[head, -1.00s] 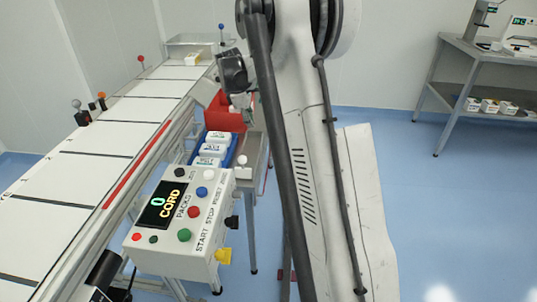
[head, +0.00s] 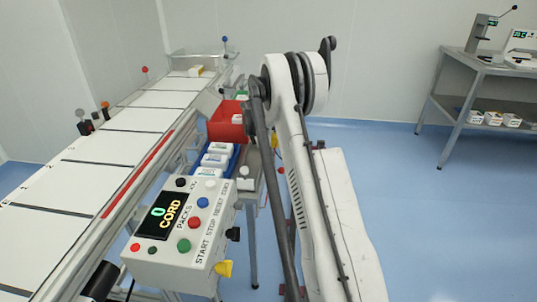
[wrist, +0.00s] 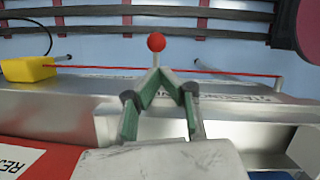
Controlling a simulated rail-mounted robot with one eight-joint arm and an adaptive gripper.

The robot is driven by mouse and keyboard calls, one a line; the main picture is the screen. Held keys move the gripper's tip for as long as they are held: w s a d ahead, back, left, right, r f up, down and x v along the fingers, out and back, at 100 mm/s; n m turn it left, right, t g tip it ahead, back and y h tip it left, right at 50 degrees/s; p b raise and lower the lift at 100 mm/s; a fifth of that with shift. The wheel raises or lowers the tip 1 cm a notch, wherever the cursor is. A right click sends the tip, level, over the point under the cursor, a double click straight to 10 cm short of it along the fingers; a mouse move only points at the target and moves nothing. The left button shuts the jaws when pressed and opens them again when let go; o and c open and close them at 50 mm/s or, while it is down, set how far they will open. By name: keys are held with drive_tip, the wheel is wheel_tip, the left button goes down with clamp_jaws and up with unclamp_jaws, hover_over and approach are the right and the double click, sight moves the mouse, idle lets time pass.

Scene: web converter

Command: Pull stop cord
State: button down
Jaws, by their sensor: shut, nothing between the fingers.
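In the wrist view a thin red cord (wrist: 220,72) runs across the picture from a yellow box (wrist: 28,69) at the left to a post (wrist: 279,84) at the right. A red ball (wrist: 156,42) on a pale stem stands at the middle of the cord. My gripper (wrist: 157,74) is shut, with its green-padded fingertips together just below the ball, over the line of the cord. I cannot tell whether they touch the cord or stem. In the head view my gripper is not clearly visible. The control panel's display (head: 162,214) shows "0" and "CORD".
The conveyor (head: 90,165) runs along the left, with the button panel (head: 190,230) in front. A red bin (head: 228,124) and a blue tray (head: 228,170) with white packs stand beside it. A metal surface (wrist: 60,105) lies under the cord.

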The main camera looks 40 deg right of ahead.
sight(278, 170)
drive_tip(key=x, duration=0.4)
drive_tip(key=shift+f+b, duration=0.2)
drive_tip(key=shift+b, duration=0.15)
